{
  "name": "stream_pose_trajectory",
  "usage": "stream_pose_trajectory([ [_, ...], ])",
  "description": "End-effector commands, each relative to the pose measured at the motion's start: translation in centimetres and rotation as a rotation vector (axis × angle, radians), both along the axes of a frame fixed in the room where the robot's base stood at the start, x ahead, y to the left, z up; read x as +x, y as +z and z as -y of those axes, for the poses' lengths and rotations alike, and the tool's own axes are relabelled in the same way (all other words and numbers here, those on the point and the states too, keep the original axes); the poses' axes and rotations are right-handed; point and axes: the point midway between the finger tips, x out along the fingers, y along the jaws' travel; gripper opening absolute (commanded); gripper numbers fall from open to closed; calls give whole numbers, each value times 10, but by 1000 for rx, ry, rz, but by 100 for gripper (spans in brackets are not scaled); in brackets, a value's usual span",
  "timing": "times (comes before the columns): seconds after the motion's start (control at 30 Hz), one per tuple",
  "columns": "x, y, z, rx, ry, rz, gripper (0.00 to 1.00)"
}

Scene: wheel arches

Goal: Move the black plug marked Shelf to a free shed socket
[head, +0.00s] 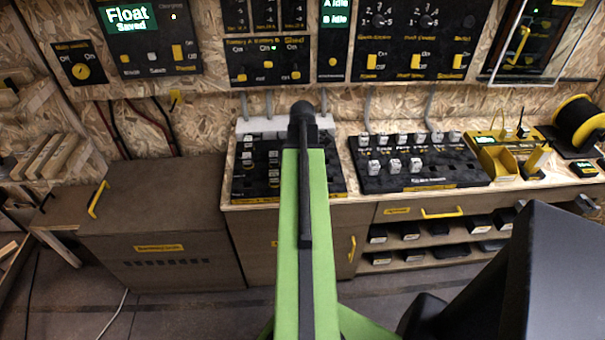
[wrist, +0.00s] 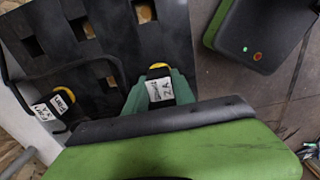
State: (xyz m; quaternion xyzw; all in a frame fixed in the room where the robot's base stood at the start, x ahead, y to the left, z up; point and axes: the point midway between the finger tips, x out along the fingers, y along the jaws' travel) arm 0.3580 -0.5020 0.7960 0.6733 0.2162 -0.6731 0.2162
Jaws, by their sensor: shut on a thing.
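In the wrist view a black plug (wrist: 159,85) with a yellow top and a white label is between the green fingers of my gripper (wrist: 160,92), which is shut on it. The label is turned and too small to read surely. The plug is at the edge of a black socket board (wrist: 115,45); I cannot tell whether it is seated or lifted clear. Another black plug (wrist: 52,104) with a white label and a cable sits at the board's left. In the head view my green arm hides the gripper and part of the left socket board (head: 240,185).
Several square openings, such as one empty socket (wrist: 88,30), show in the board. In the head view a right socket board (head: 450,170) carries several white-labelled plugs. Yellow bins (head: 497,160) and a cable reel (head: 580,120) stand farther right. A low cabinet (head: 150,215) is at the left.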

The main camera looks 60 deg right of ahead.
Motion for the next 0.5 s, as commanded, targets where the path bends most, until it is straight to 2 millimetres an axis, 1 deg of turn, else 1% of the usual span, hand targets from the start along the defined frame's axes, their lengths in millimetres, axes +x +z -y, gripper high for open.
stream_pose_trajectory([
  [0.43,0,-2,0,0,0,0,0],
  [0.47,0,-2,0,0,0,0,33],
  [0.5,0,-2,0,0,1,0,38],
])
